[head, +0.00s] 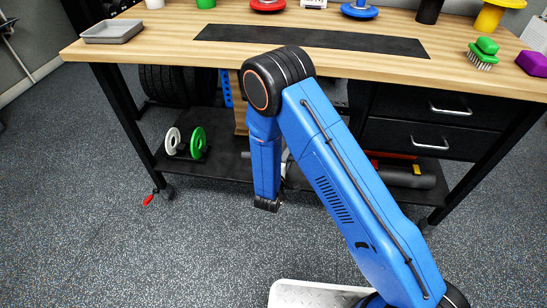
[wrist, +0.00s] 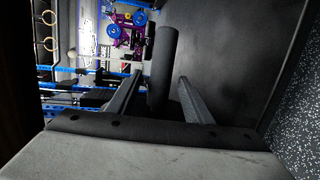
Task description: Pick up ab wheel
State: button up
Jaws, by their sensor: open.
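I cannot make out an ab wheel for certain in either view. In the head view my blue arm hides the middle of the bench's lower shelf, and a short grey bar end (head: 246,155) shows just left of it. My gripper's fingers are hidden behind the arm there. In the wrist view my gripper (wrist: 163,88) is open, its two fingers apart. A dark cylinder (wrist: 166,50) shows between and beyond the fingers, near the dark shelf surface. I cannot tell whether it is an ab wheel handle or a roller, or whether a finger touches it.
The wooden workbench (head: 155,55) stands above the lower shelf (head: 225,155). White (head: 173,141) and green (head: 198,142) discs stand on the shelf's left part. A dark roller (head: 405,178) lies at its right, below drawers (head: 420,140). A red item (head: 148,200) lies on the floor.

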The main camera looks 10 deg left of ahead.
jog(key=shift+w, duration=0.3)
jog(key=shift+d, duration=0.1)
grip_shut()
